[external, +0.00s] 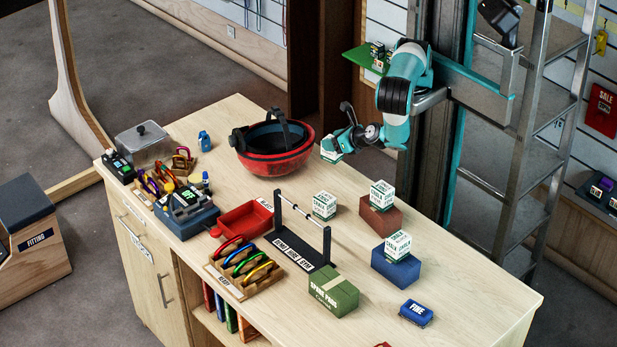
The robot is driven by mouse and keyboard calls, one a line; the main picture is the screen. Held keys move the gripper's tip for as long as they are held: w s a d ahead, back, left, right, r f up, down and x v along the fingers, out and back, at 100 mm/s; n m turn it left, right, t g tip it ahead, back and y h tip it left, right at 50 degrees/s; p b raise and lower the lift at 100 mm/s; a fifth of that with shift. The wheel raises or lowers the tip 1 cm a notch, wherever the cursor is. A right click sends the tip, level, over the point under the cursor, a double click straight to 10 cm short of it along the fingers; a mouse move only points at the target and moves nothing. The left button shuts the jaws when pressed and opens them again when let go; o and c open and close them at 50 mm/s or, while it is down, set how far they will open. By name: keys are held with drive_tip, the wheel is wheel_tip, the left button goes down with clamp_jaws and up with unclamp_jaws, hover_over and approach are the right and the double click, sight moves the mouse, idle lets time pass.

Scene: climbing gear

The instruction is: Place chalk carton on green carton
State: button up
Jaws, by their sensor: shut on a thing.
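My gripper (338,141) is shut on a small white-and-green chalk carton (330,155). It holds the carton in the air near the far edge of the table, just right of the red helmet. The green carton (334,293), with "SPARE PADS" lettering, lies on the table near the front, and its top is bare. Similar chalk cartons stand on the table (324,205), on a brown-red carton (381,218) and on a blue carton (396,268). The gripper is well apart from the green carton. The fingertips are small and partly hidden in this view.
The red helmet (275,150) lies upturned at the back. A rack of carabiners (243,268), a red tray (243,222) and a small blue box (415,313) are nearby.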

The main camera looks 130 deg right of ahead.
drive_tip(key=w+a+f+n+t+y+b, duration=0.1)
drive_tip(key=w+a+f+n+t+b, duration=0.1)
drive_tip(key=w+a+n+t, duration=0.35)
wheel_tip(320, 180, up, 18)
drive_tip(key=n+t+y+b, duration=0.4)
drive_tip(key=n+y+b, duration=0.6)
drive_tip(key=y, duration=0.1)
hover_over(336, 282)
wheel_tip(336, 282, down, 19)
drive_tip(key=p, duration=0.5)
drive_tip(key=shift+d+r+p, duration=0.1)
drive_tip(key=shift+r+p, duration=0.05)
drive_tip(key=shift+p, duration=0.15)
